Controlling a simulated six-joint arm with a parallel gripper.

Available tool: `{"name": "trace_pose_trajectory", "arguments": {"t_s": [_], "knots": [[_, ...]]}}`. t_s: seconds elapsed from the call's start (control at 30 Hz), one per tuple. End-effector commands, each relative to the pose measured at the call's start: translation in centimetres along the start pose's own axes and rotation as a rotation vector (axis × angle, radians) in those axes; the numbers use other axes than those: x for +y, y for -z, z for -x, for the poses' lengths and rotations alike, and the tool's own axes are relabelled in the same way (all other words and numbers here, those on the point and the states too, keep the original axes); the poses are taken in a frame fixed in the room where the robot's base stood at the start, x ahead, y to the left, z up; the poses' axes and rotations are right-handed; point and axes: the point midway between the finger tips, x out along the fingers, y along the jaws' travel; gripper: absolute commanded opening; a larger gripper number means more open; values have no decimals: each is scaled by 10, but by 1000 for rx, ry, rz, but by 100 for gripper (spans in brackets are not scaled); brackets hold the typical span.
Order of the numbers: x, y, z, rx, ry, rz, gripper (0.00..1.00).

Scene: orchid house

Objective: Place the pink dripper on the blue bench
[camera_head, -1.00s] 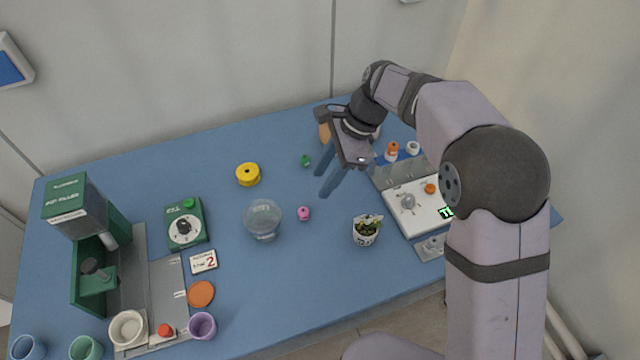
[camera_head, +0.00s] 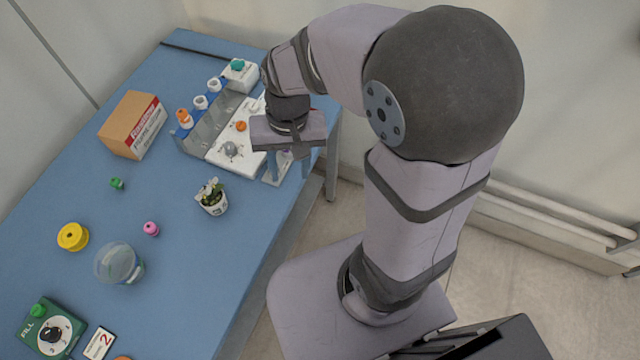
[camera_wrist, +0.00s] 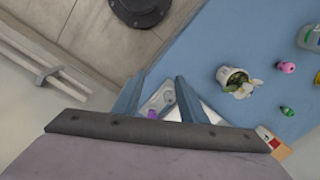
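A small pink piece (camera_head: 151,228), which looks like the pink dripper, rests on the blue bench (camera_head: 60,185) beside a clear round vessel. It also shows in the wrist view (camera_wrist: 286,67) at the right. My gripper (camera_head: 288,170) is over the bench's near edge by the white tray, well apart from the pink piece. In the wrist view its two fingers (camera_wrist: 160,85) stand apart with nothing visibly held. A small purple thing (camera_wrist: 152,114) shows beyond and between the fingers, near a pale plate; I cannot tell what it is.
A potted plant (camera_head: 212,197) stands between my gripper and the pink piece. Nearby are the clear vessel (camera_head: 118,263), yellow spool (camera_head: 72,237), green piece (camera_head: 117,183), cardboard box (camera_head: 132,124) and white tray (camera_head: 222,145) with a rack of capped bottles. Open bench lies around the plant.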

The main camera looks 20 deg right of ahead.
Motion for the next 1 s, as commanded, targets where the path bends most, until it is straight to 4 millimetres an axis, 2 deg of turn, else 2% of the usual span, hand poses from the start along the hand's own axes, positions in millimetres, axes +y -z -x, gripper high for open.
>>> {"name": "trace_pose_trajectory", "arguments": {"t_s": [0.03, 0.1, 0.2, 0.3, 1.0], "knots": [[20, -10, -3, 9, -15, 46, 38], [38, -22, -7, 19, -34, 115, 38], [57, -35, -12, 23, -53, 186, 38], [66, -42, -14, 25, -64, 229, 38], [68, -45, -16, 24, -67, 243, 38]]}}
